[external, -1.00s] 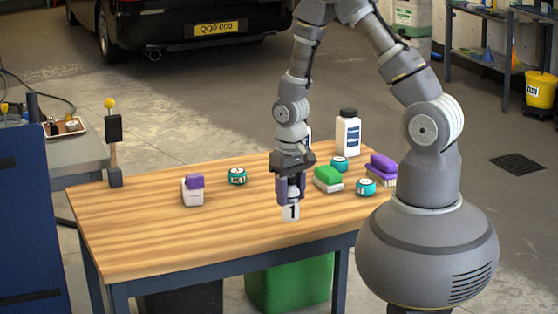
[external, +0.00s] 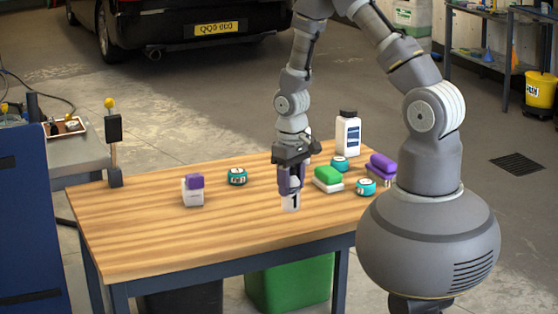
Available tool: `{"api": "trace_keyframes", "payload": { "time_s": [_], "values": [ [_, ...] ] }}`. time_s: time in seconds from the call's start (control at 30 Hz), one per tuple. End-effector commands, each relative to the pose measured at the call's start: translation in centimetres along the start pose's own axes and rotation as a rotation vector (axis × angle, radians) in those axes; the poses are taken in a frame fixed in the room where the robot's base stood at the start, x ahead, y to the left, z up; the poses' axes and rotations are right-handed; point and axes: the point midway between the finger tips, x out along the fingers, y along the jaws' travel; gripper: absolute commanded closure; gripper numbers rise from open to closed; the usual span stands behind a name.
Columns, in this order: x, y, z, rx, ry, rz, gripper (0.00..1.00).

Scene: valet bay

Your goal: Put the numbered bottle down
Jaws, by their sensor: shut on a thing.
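The numbered bottle (external: 291,203) is small and white with a black "1" on its front. My gripper (external: 290,190) points down and is shut on the bottle's upper part, which the fingers hide. The bottle is upright over the right half of the wooden table (external: 150,235). I cannot tell whether its base touches the tabletop or is slightly above it.
The table's front left is clear.

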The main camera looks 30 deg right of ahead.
Motion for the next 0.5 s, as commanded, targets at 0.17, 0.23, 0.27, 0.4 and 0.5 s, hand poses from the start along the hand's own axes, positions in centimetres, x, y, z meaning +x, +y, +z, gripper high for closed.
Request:
{"api": "trace_keyframes", "payload": {
  "time_s": [0.17,0.23,0.27,0.4,0.5],
  "values": [
    [-0.2,1.6,-4.2,-0.057,0.002,0.0,0.88],
    [0.1,1.8,-5.8,-0.065,0.002,0.0,0.88],
    [0.2,1.9,-6.5,-0.067,0.002,0.0,0.88],
    [0.8,2.1,-10.9,-0.065,0.003,0.0,0.88],
    [1.1,2.2,-14.0,-0.064,0.001,0.0,0.88]
  ]
}}
